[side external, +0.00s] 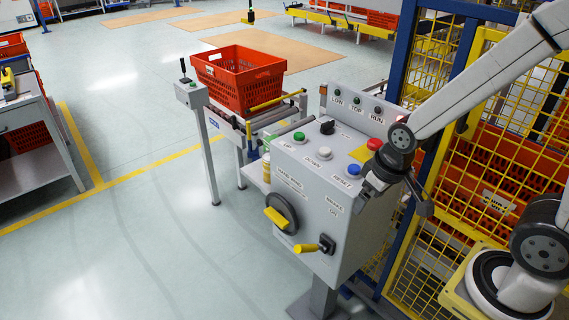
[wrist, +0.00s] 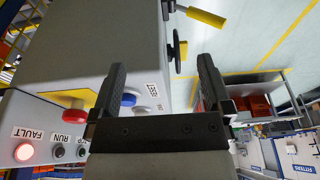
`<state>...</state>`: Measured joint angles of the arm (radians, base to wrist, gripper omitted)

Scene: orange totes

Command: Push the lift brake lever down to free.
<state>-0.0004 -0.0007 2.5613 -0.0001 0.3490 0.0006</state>
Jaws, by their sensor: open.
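The brake lever (side external: 306,248) has a yellow grip and a black hub low on the front face of the grey control box (side external: 300,195). Its grip points left, roughly level, in the side external view. In the wrist view the yellow lever (wrist: 207,18) shows at the top, beyond the fingertips. My gripper (side external: 366,194) is above and to the right of the lever, beside the box's upper right edge, apart from the lever. In the wrist view my gripper (wrist: 162,68) is open with nothing between its fingers.
A black handwheel (side external: 281,211) with a yellow handle sits left of the lever. Several push buttons, including a red one (side external: 374,144) on yellow, top the box near my gripper. A yellow mesh fence (side external: 438,225) stands at right. Floor before the box is clear.

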